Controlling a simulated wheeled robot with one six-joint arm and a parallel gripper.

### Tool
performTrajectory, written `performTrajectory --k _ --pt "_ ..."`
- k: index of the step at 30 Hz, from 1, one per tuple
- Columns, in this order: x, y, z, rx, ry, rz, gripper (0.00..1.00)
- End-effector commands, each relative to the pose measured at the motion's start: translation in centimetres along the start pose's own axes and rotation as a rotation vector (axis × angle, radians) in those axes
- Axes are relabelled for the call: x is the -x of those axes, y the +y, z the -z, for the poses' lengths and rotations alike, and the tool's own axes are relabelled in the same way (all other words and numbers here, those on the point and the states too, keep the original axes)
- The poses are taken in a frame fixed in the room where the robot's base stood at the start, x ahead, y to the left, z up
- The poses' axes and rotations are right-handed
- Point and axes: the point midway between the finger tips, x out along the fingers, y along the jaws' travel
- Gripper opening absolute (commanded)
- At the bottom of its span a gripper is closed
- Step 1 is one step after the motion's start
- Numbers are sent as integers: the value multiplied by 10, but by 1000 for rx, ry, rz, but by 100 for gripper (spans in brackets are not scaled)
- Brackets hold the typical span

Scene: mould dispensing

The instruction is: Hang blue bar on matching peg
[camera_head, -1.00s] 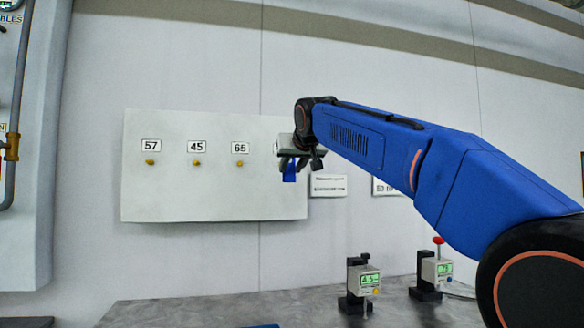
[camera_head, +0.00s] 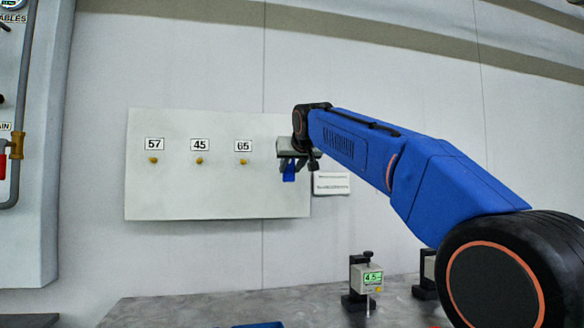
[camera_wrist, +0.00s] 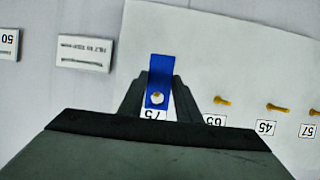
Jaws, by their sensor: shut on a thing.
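My gripper (camera_head: 289,168) is shut on the blue bar (camera_head: 289,175) in front of the right part of the white peg board (camera_head: 190,205). In the wrist view the bar (camera_wrist: 158,68) stands between the two fingers, with a pale round hole showing a yellowish spot. A label reading 75 (camera_wrist: 152,115) is partly covered just by the bar's end. I cannot tell whether a peg is inside the hole. Brass pegs show under labels 57 (camera_head: 153,160), 45 (camera_head: 199,160) and 65 (camera_head: 243,161), all bare.
A printed sign (camera_head: 331,183) is on the wall right of the board. A device with a green display (camera_head: 366,281) stands on the grey table (camera_head: 220,310); another is mostly hidden behind my arm. A blue thing (camera_head: 258,325) shows at the bottom edge.

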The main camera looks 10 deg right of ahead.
Motion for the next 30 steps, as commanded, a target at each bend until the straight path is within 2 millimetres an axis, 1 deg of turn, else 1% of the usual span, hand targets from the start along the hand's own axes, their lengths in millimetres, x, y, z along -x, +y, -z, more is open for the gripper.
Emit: performTrajectory --k 23,30 --pt "-35 0 14 -1 0 -1 8" --pt "-44 0 15 -1 0 -1 8"
